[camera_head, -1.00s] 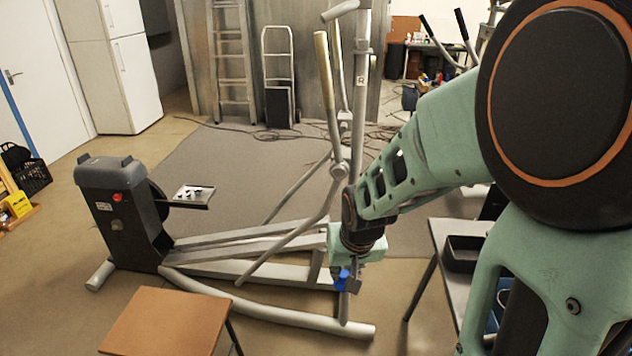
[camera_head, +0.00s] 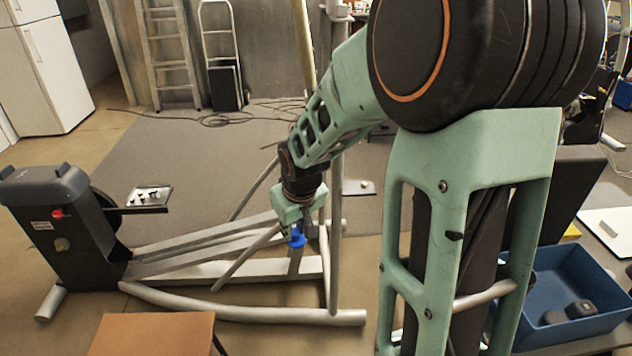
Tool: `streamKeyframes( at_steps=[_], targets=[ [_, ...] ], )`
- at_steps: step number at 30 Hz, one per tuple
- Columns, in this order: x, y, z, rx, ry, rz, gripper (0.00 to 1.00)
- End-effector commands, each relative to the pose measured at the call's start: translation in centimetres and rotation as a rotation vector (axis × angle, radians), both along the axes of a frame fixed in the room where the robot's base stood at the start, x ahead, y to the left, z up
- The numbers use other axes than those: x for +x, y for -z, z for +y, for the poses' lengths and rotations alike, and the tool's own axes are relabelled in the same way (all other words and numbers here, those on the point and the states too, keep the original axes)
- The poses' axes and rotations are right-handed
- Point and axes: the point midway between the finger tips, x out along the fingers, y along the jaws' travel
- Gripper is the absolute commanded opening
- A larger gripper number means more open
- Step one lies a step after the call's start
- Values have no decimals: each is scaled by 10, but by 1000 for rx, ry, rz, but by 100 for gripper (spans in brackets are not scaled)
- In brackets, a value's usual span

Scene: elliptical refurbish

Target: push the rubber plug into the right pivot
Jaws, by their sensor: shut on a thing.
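My gripper (camera_head: 295,232) is shut on a small blue thing (camera_head: 297,241), which I take to be the rubber plug. It points down near the right end of the elliptical trainer's grey frame (camera_head: 230,272). The plug is small here, and the fingers hide part of it. A short upright grey tube (camera_head: 295,264) shows just below it. I cannot tell whether the two touch. I cannot clearly make out the right pivot; the gripper and my arm cover much of that area.
The trainer's dark flywheel housing (camera_head: 60,220) stands at the left. A brown tabletop (camera_head: 150,335) is at the front. A blue bin (camera_head: 575,270) holding dark items is at the right. A ladder (camera_head: 168,55) and a hand truck (camera_head: 220,60) stand behind the grey mat (camera_head: 190,160).

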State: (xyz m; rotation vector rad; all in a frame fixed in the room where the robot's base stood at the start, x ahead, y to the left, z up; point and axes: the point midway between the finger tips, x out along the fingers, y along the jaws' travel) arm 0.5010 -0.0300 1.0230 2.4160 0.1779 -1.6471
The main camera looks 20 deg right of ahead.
Motion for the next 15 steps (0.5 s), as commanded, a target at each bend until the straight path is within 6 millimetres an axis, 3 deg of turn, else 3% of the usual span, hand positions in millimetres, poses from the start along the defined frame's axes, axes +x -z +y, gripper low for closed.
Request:
streamKeyframes(
  at_steps=[1,15],
  targets=[
    [8,13,-7,-21,-41,2,9],
    [53,47,-29,-217,-393,-34,9]
  ],
)
